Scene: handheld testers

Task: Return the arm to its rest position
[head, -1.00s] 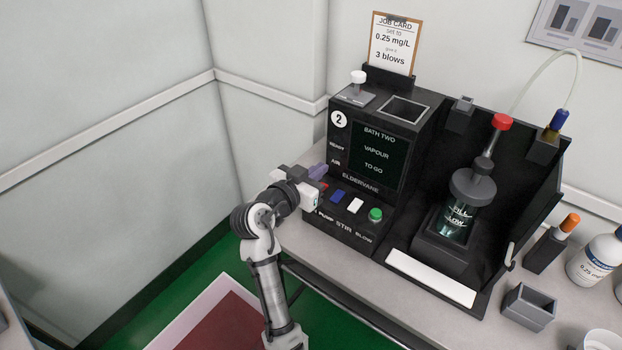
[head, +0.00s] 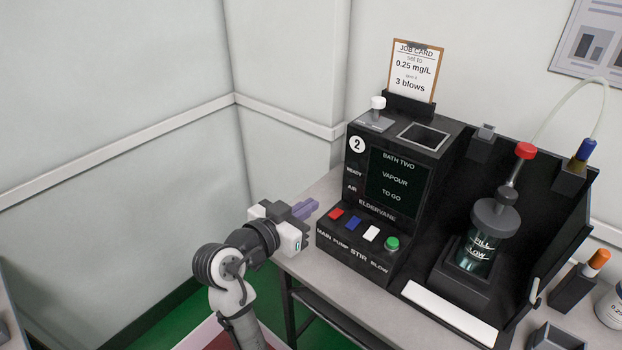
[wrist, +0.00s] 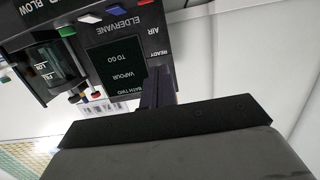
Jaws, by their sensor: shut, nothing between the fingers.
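My gripper (head: 306,208) is shut and empty. In the head view it hangs in the air just left of the black tester (head: 352,262), apart from its button panel. The tester's screen (head: 397,178) reads "BATH TWO VAPOUR TO GO". Its red (head: 336,214), blue (head: 354,223), white (head: 371,233) and green (head: 392,243) buttons are all in plain view. In the wrist view the shut fingers (wrist: 157,88) point toward the tester, and its screen (wrist: 118,65) appears upside down.
A flask (head: 478,252) with a grey collar stands in the tester's right bay. A job card (head: 414,70) stands behind. A holder with an orange-capped item (head: 598,259) and a bottle (head: 612,307) are at the right. The space left of the bench is free.

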